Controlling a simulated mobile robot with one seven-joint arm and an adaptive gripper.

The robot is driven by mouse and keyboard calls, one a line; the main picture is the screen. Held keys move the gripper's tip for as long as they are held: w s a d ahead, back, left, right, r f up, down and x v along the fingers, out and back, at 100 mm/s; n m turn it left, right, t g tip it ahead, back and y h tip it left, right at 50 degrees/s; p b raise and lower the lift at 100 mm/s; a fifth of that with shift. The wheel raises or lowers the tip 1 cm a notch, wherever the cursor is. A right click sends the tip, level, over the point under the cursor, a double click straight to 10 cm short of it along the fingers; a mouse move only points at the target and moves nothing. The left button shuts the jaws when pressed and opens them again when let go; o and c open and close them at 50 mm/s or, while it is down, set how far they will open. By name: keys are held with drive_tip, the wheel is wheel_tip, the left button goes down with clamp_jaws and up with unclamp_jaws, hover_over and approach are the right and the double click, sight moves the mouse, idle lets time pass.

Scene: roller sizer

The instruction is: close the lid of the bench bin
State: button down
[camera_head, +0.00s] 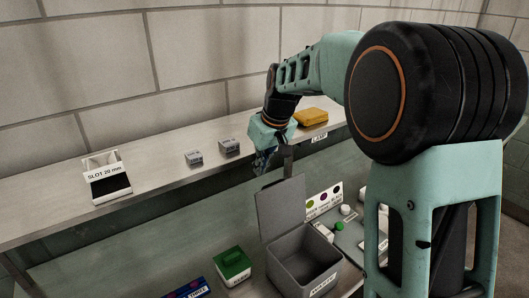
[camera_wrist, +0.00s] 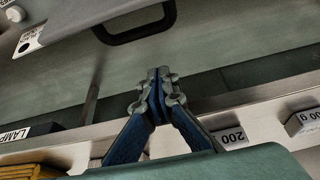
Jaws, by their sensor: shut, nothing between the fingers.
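The grey bench bin (camera_head: 303,268) stands on the lower bench surface in the head view. Its lid (camera_head: 281,207) is open and stands nearly upright at the back left of the bin. My gripper (camera_head: 262,166) is above the lid, near the front edge of the upper shelf, pointing down, and appears apart from the lid. In the wrist view, the fingers of my gripper (camera_wrist: 157,84) are shut with nothing between them.
The upper shelf (camera_head: 60,217) holds a "SLOT 20 mm" block (camera_head: 107,178), two grey weights (camera_head: 229,146) and a yellow object (camera_head: 311,117). A green-topped box (camera_head: 232,263) stands left of the bin. A panel with a green button (camera_head: 339,226) lies right of it.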

sight(278, 204)
drive_tip(key=shift+s+d+f+p, duration=0.2)
drive_tip(key=shift+s+d, duration=0.35)
drive_tip(key=shift+s, duration=0.25)
drive_tip(key=shift+s+d+f+p, duration=0.15)
drive_tip(key=shift+s+d, duration=0.35)
drive_tip(key=shift+s, duration=0.25)
drive_tip(key=shift+s+d+b, duration=0.1)
drive_tip(key=shift+d+b, duration=0.05)
drive_tip(key=shift+b, duration=0.55)
